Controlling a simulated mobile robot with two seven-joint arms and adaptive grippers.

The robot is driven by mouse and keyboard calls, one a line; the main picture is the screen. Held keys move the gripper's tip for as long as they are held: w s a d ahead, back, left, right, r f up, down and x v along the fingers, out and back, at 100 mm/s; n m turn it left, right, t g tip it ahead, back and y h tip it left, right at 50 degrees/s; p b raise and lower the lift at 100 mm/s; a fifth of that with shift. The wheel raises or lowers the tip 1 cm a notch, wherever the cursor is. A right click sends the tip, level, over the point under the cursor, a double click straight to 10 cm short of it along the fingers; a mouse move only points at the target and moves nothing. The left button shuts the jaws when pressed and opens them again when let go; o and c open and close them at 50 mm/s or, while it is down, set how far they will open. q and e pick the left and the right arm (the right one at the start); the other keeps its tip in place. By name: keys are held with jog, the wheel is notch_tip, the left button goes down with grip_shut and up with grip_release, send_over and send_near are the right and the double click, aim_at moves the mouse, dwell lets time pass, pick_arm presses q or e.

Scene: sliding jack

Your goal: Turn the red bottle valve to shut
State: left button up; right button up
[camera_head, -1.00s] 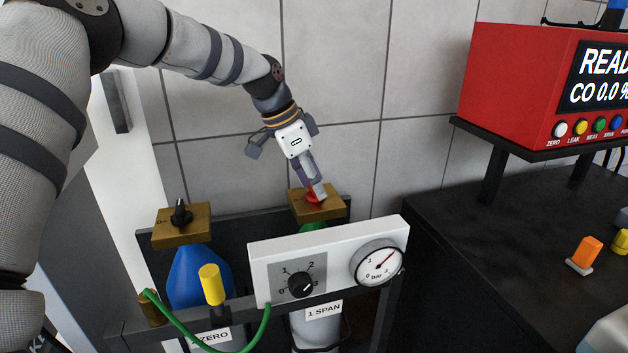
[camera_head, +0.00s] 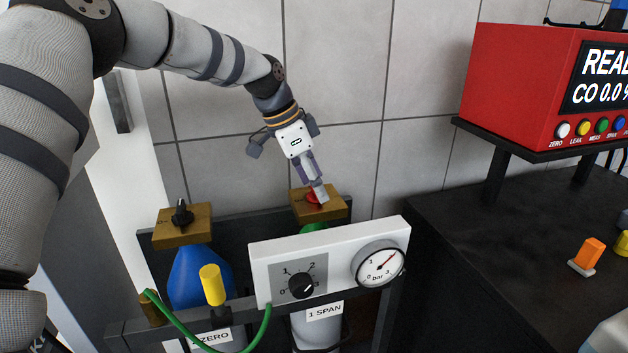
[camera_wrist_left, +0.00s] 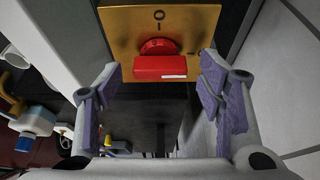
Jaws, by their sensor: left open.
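The red bottle valve (camera_head: 313,199) sits on a brass block (camera_head: 334,207) on top of the green bottle (camera_head: 314,227) labelled 1 SPAN. In the left wrist view the red valve handle (camera_wrist_left: 160,67) lies crosswise on its brass plate (camera_wrist_left: 118,28), with a white mark near its right end. My left gripper (camera_head: 321,195) is at the red valve and partly hides it. In the left wrist view its two fingers (camera_wrist_left: 164,92) are open, one on each side of the handle, with visible gaps. My right gripper is out of view.
A black valve (camera_head: 182,213) tops the blue bottle (camera_head: 197,278) at the left. A white panel (camera_head: 262,262) with a knob and pressure gauge stands in front of the bottles. A red analyser (camera_head: 510,85) and dark bench (camera_head: 455,215) are at the right.

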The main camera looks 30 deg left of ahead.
pick_arm(q)
jog(key=v, duration=1.2)
